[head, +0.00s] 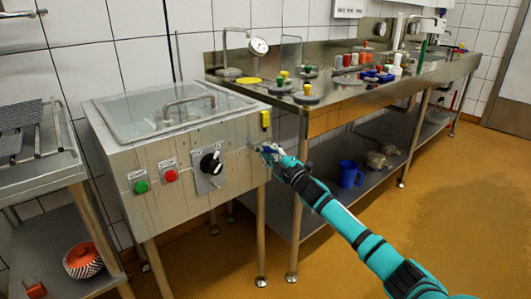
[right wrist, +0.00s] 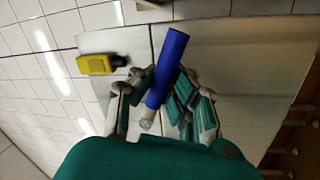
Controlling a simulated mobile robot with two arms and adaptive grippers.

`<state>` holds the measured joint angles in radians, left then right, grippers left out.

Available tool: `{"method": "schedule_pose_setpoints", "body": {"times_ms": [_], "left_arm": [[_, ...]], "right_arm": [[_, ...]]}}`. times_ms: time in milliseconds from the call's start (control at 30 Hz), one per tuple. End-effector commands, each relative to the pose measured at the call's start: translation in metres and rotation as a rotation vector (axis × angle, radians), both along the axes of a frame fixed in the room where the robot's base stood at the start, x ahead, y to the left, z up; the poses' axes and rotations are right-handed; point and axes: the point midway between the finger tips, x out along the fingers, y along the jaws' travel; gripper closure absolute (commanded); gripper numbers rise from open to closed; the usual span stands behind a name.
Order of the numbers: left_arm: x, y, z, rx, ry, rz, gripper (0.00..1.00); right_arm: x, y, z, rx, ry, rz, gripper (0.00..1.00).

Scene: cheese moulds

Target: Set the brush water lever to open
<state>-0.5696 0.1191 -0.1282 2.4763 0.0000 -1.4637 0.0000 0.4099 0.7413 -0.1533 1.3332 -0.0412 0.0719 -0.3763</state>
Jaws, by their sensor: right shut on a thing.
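The brush water lever, a blue round handle with a pale metal end (right wrist: 168,66), shows in the right wrist view, standing slantwise between the fingers. My right gripper (right wrist: 158,98) is shut on this blue handle. In the head view my right gripper (head: 269,153) is at the right side of the steel wash unit (head: 145,200), below a yellow fitting (head: 265,119). The yellow fitting also shows in the right wrist view (right wrist: 97,64), left of the handle. The fingers mostly hide the lever in the head view. My left gripper is not in view.
The wash unit's front has a green button (head: 141,187), a red button (head: 171,176) and a black knob (head: 211,163). A steel table (head: 330,118) with several moulds and a gauge stands to the right. A blue jug (head: 350,173) sits on its lower shelf. The floor at right is clear.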

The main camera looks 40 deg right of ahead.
Motion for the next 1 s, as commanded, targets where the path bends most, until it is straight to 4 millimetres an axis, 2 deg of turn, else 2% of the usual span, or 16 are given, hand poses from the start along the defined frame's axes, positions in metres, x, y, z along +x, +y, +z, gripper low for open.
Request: {"method": "schedule_pose_setpoints", "body": {"times_ms": [33,400,967,1000], "left_arm": [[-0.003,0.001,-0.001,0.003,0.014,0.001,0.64],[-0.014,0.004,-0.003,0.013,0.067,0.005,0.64],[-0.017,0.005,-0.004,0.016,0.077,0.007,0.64],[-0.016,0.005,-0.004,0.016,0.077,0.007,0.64]], "right_arm": [[-0.001,0.0,-0.006,-0.042,0.011,-0.001,1.0],[-0.001,-0.001,0.001,-0.198,-0.002,0.002,1.0],[-0.001,-0.001,0.002,-0.224,-0.005,0.005,1.0],[-0.001,-0.001,0.002,-0.223,-0.005,0.005,0.9]]}}
